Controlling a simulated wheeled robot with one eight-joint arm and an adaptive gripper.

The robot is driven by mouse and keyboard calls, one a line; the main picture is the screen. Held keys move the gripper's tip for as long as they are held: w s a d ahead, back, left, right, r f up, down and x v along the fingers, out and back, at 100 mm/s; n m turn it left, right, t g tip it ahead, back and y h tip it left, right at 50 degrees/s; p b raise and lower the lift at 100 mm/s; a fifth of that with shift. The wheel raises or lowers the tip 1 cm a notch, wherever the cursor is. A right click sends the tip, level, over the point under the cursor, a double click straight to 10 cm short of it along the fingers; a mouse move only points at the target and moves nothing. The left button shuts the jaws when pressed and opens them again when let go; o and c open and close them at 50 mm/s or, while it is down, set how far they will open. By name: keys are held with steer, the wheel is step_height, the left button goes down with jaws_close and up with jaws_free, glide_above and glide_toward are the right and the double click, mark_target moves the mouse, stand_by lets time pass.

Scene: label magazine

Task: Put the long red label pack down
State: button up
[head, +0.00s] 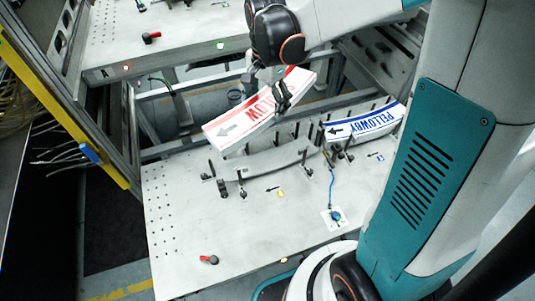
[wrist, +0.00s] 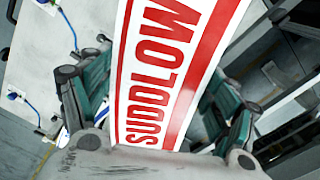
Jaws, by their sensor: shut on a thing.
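The long red label pack (head: 238,119) is white with red bands and red lettering. In the head view it is held tilted above the lower table (head: 175,215), apart from it, with its lower end to the left. My gripper (head: 283,97) is shut on the pack near its right part. In the wrist view the pack (wrist: 160,70) runs up the middle between the two fingers, with "SUDDLOW" readable. The fingers cover part of its sides.
A curved rail with upright posts (head: 265,161) crosses the lower table. A blue-lettered pack (head: 365,125) lies among posts at its right. An upper table (head: 185,35) stands behind. A red-handled lever (head: 209,259) sits near the front. The table's left front is mostly clear.

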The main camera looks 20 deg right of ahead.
mark_target(268, 105)
steer(key=r+m+p, duration=0.1)
steer(key=r+m, duration=0.1)
steer(key=s+r+m, duration=0.1)
steer(key=r+m, duration=0.1)
steer(key=m, duration=0.1)
steer(key=shift+s+p, duration=0.1)
steer(key=shift+p, duration=0.25)
steer(key=shift+f+m, duration=0.2)
steer(key=shift+m, duration=0.1)
step_height(268, 105, down, 20)
steer(key=b, duration=0.5)
steer(key=shift+r, duration=0.2)
steer(key=shift+f+b, duration=0.4)
steer(key=shift+b, duration=0.15)
steer(key=o, duration=1.5)
steer(key=shift+o, duration=0.3)
steer(key=shift+r, duration=0.2)
